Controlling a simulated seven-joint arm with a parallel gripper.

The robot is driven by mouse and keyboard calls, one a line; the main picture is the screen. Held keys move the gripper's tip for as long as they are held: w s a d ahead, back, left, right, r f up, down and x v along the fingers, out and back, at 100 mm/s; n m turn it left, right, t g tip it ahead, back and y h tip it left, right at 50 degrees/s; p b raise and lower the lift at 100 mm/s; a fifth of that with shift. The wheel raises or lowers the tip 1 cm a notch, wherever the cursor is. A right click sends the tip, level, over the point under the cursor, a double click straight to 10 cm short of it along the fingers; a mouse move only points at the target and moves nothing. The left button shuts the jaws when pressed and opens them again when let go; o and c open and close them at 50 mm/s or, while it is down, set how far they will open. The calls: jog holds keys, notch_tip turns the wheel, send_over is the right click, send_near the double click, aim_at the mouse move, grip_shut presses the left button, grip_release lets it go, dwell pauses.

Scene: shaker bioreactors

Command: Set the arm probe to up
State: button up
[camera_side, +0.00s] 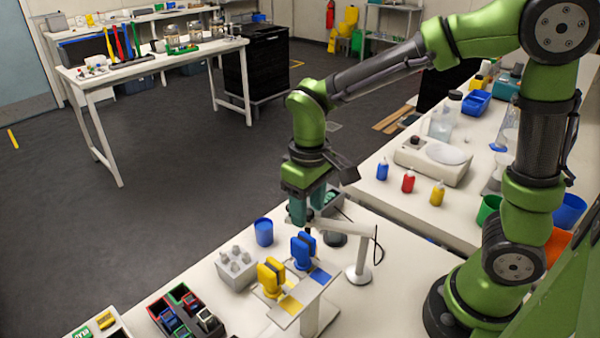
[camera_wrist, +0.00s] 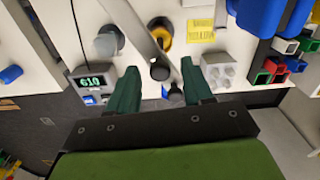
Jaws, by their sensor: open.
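The probe arm is a pale bar (camera_side: 338,224) reaching left from a white post on a round base (camera_side: 358,274). In the wrist view the bar (camera_wrist: 138,30) runs down to a black knob (camera_wrist: 160,71) at its end. My gripper (camera_side: 308,208) is above the bar's left end, pointing down. In the wrist view my open green fingers (camera_wrist: 160,66) lie on either side of the black knob; I cannot tell whether they touch it. A grey meter (camera_wrist: 93,84) with a lit display, apparently 6.10, is left of the fingers. The probe's tip is not clearly seen.
A blue cup (camera_side: 264,232), a pale rack (camera_side: 236,267) and a stand with yellow (camera_side: 271,277) and blue (camera_side: 303,251) pieces crowd the near side. A dark cable (camera_side: 377,245) hangs by the post. The white table is clear right of the post.

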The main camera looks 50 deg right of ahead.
grip_shut()
notch_tip(320, 180, up, 5)
jog(key=shift+f, duration=0.1)
dwell(0.5)
grip_release()
